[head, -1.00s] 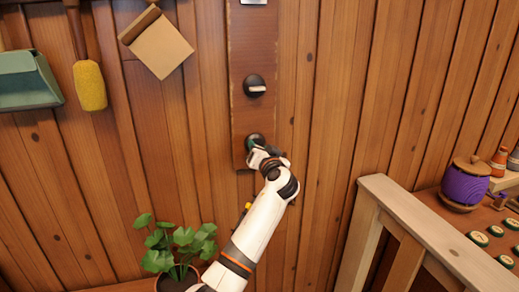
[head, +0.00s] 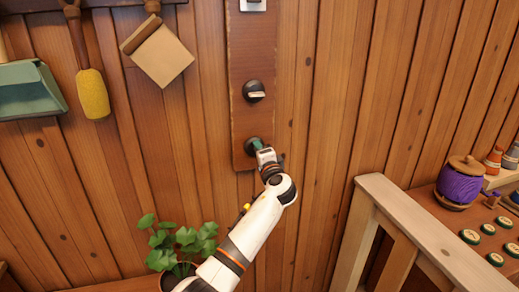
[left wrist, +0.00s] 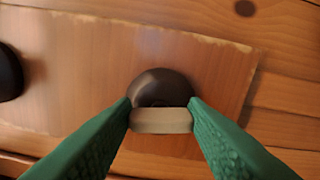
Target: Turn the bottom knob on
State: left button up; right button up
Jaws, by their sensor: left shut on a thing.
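The bottom knob (head: 252,146) is a dark round knob low on a reddish-brown wooden panel (head: 247,122). In the head view my left gripper (head: 258,146) is at it and covers most of it. In the left wrist view the knob (left wrist: 160,86) has a pale bar (left wrist: 161,121). The green fingers of my left gripper (left wrist: 161,110) are shut on the two ends of this bar. The bar lies roughly along the line between the two knobs. My right gripper is not in view.
Another dark knob (head: 254,92) with a pale bar is above, and a metal plate (head: 253,5) is at the top. A potted plant (head: 180,245) stands below left. A wooden rail (head: 410,220) and a shelf with a purple pot (head: 460,184) are at right.

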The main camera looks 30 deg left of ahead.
pick_arm(q)
jog(key=shift+m+p, duration=0.5)
jog(key=shift+m, duration=0.5)
jog(key=shift+f, duration=0.1)
jog(key=o, duration=1)
jog(key=shift+d, duration=0.15)
jog(key=b+v, duration=0.3)
jog(key=v, duration=0.8)
jog(key=shift+s+d+b, duration=0.25)
jog(key=shift+s+b, duration=0.05)
jog(key=shift+s, duration=0.05)
